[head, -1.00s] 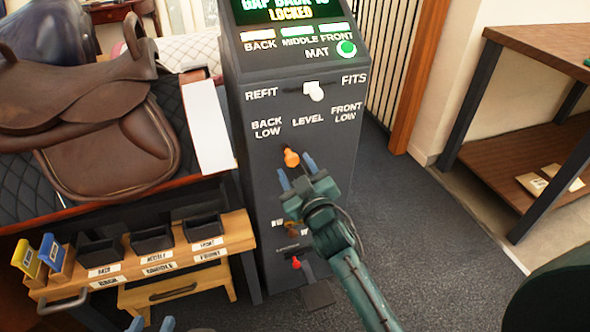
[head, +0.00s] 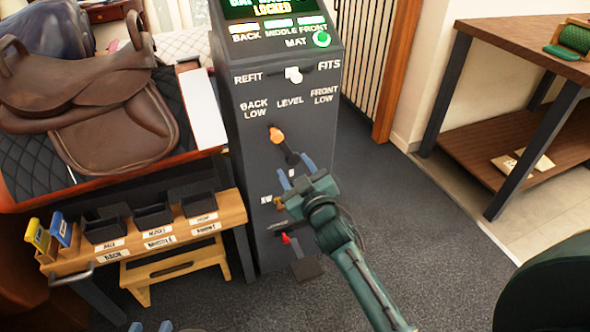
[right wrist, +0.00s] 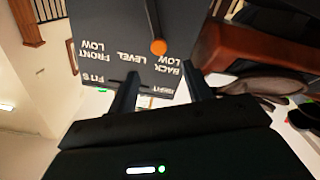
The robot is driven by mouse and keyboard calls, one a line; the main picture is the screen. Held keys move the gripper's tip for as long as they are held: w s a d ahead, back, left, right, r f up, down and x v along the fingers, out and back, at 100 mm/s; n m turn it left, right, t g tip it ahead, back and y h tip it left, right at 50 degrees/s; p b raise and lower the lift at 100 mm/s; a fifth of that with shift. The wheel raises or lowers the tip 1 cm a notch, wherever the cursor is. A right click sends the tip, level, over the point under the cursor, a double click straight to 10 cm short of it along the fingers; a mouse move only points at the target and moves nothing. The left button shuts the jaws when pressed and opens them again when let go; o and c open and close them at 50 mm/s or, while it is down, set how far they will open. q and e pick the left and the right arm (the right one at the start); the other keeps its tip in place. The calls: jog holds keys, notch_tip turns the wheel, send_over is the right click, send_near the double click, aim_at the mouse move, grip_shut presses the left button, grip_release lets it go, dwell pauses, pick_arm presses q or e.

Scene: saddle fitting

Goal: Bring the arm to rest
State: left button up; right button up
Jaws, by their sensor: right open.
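My right gripper (head: 296,172) is open and empty in front of the dark control post (head: 262,190). Its fingers lie just below and right of the orange knob (head: 277,134) on a dark lever and appear apart from it. In the right wrist view the orange knob (right wrist: 158,47) shows beyond the two spread fingers (right wrist: 163,95), with the panel lettering upside down. My left gripper (head: 150,327) shows only as two separated blue fingertips at the bottom edge. The white switch (head: 293,75) sits between REFIT and FITS. The screen (head: 268,8), partly cut off, reads LOCKED.
A brown saddle (head: 95,95) rests on a quilted pad at left. A wooden bench (head: 236,208) with labelled black bins stands below it. A red knob (head: 285,238) is low on the post. A wooden shelf table (head: 500,42) stands at right. Open carpet (head: 420,225) lies between.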

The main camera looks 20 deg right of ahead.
pick_arm(q)
jog(key=shift+w, duration=0.1)
